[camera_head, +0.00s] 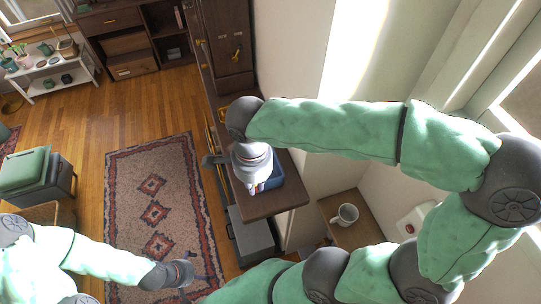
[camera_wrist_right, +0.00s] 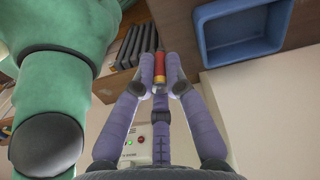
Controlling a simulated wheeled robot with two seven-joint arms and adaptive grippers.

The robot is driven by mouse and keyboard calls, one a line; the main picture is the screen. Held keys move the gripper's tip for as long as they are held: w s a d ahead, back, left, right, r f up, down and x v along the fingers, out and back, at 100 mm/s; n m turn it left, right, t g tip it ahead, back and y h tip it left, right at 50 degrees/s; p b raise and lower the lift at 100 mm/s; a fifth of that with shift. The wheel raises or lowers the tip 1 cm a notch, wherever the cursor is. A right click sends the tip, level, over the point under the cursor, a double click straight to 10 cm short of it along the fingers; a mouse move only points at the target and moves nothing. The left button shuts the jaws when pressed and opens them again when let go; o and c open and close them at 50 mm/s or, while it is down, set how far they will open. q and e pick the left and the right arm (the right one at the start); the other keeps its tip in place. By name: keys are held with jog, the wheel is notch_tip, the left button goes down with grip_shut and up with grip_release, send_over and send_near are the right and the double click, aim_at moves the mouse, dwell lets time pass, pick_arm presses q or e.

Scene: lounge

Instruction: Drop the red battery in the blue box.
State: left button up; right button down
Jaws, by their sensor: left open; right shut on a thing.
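The red battery (camera_wrist_right: 160,70) shows in the right wrist view, pinched upright between the purple fingers of my right gripper (camera_wrist_right: 160,85). It has a gold-coloured band at its lower end. The blue box (camera_wrist_right: 243,52) is at the top right of that view, apart from the battery, and what shows of its inside looks empty. In the head view the blue box (camera_head: 274,180) sits on a brown surface, partly hidden by my right gripper (camera_head: 252,188).
The brown surface (camera_head: 285,201) is narrow, beside a tall dark cabinet (camera_head: 226,50) and the wall. A grey box (camera_head: 252,238) stands below it. A white mug (camera_head: 347,214) is on a lower wooden surface to the right. A patterned rug (camera_head: 150,185) covers open floor at left.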

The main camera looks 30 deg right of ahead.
jog(key=w+d+f, duration=0.2)
jog(key=w, duration=0.1)
jog(key=w+d+f, duration=0.3)
jog(key=w+d+f+p, duration=0.1)
jog(key=w+d+f, duration=0.1)
jog(key=w+f, duration=0.1)
jog(key=shift+w+d, duration=0.2)
jog(key=shift+w+d+f, duration=0.4)
jog(key=shift+w+f, duration=0.1)
jog(key=shift+f, duration=0.2)
jog(key=shift+w+f, duration=0.15)
jog(key=shift+f, duration=1.55)
jog(key=shift+f, duration=0.15)
jog(key=c, duration=1.7)
grip_release()
jog(key=o, duration=0.4)
